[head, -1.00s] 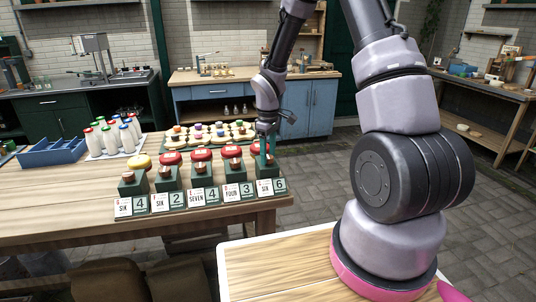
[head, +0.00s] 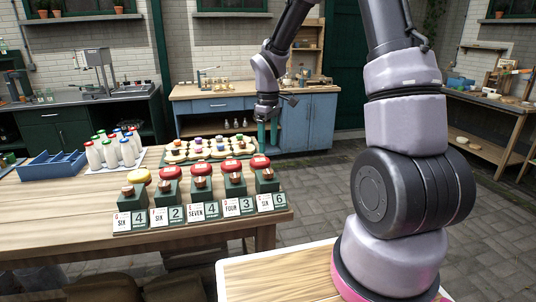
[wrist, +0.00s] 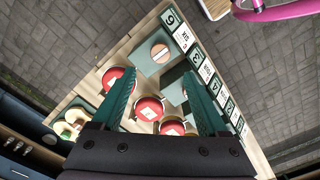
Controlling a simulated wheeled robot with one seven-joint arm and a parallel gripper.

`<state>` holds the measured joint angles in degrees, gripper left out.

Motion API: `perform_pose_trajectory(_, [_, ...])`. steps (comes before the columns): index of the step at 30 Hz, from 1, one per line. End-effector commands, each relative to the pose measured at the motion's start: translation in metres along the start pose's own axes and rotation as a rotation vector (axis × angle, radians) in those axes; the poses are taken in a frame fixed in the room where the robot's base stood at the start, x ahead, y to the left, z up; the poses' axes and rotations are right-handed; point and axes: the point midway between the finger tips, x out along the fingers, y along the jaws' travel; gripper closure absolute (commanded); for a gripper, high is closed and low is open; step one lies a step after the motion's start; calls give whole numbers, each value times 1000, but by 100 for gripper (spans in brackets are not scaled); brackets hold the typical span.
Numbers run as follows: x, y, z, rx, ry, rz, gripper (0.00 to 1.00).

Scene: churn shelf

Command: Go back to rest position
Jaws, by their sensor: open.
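My gripper (head: 267,133) is open and empty. In the head view it hangs in the air at the right end of the wooden table (head: 60,205), its two green fingers pointing down. In the wrist view the two fingers (wrist: 160,105) are spread wide, with green blocks and red-topped pieces well below them. The row of green blocks (head: 200,189) stands on the table, each with a small wooden or copper piece on top and number cards (head: 197,212) in front. Red round tops (head: 200,168) and one yellow one (head: 138,176) sit behind the blocks.
A blue crate (head: 55,166) and bottles with coloured caps (head: 115,148) stand at the table's left. A board with coloured pieces (head: 210,148) lies behind the blocks. A blue cabinet (head: 310,120) is farther back. Open floor (head: 310,195) lies right of the table.

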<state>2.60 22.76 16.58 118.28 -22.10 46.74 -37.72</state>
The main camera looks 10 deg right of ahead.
Motion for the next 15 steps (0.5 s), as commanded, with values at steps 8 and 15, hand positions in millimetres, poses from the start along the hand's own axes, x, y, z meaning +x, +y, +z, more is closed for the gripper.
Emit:
perform_pose_trajectory(8, [-9,0,0,-1,0,0,23])
perform_pose_trajectory(15, [-15,0,2,15,6,7,23])
